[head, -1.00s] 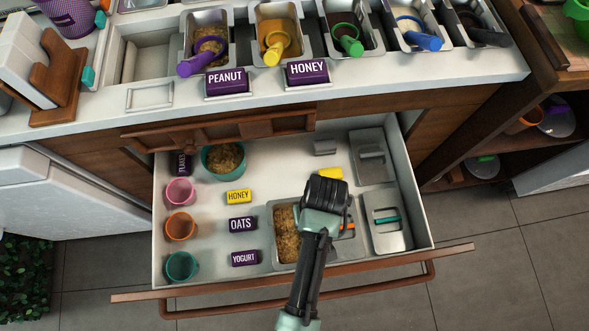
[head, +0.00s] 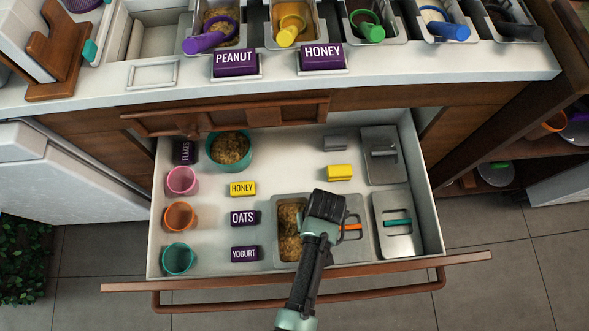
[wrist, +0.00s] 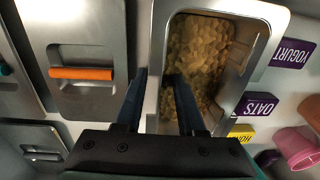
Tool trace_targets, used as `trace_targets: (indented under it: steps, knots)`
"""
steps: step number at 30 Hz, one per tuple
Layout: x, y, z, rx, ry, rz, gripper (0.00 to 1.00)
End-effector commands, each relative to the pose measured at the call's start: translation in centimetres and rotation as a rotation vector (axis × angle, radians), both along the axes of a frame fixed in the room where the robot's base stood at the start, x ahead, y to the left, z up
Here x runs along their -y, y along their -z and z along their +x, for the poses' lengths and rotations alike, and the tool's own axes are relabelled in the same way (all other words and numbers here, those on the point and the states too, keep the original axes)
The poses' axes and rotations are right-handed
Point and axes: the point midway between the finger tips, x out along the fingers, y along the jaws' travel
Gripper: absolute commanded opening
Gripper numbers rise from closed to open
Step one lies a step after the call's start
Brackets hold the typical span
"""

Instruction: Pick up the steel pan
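The steel pan (head: 275,257) lies in the open drawer, front middle, with brown flaky topping in it. In the wrist view the pan (wrist: 273,48) shows its bright rim and the topping. My gripper (head: 325,207) is over the pan's right side in the head view, where it hides part of the pan and its own fingertips. In the wrist view my gripper (wrist: 156,76) is open, one finger over the pan's inside and the other outside, with the pan's near wall (wrist: 153,100) between them. I cannot tell whether the fingers touch the wall.
A steel lid with an orange handle (head: 353,227) is right beside the pan. Another lid with a teal handle (head: 398,240) lies further right. OATS (head: 244,218) and YOGURT (head: 245,254) tags lie left. The drawer's front (head: 200,282) is close to the pan.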

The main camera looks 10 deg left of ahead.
Motion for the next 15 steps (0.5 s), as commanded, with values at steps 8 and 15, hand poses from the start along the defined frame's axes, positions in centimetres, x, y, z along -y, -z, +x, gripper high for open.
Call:
trace_targets:
  steps: [8, 15]
  knots:
    - [0.00, -0.06, 0.01, 0.000, 0.000, 0.000, 0.00]
    - [0.00, -0.06, 0.01, 0.000, 0.000, 0.000, 0.00]
